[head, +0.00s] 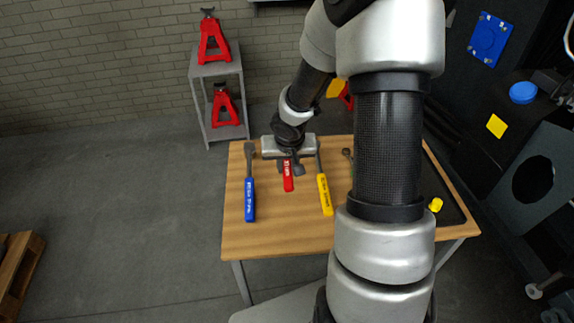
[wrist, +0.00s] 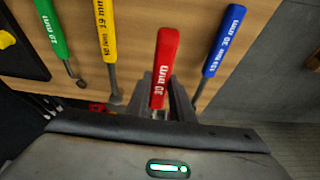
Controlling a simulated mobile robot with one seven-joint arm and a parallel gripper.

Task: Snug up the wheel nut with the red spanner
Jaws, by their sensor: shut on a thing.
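The red spanner (head: 288,177) is at the back middle of the wooden table (head: 280,236). Its handle also shows in the wrist view (wrist: 166,55), marked 30 mm. My gripper (head: 289,160) is shut on the red spanner near the head end of its handle; in the wrist view the dark fingers (wrist: 162,92) stand on either side of it. The spanner's head is mostly hidden by my gripper. I cannot tell whether the spanner touches the table or is slightly raised. I cannot make out the wheel nut in either view.
A blue spanner (head: 250,197) lies left of the red one and a yellow spanner (head: 325,193) lies right. A green spanner (wrist: 52,30) is beyond the yellow. Dark machinery with a blue plate (head: 488,38) stands right. A grey stand (head: 203,110) holds red jacks. The table's front is clear.

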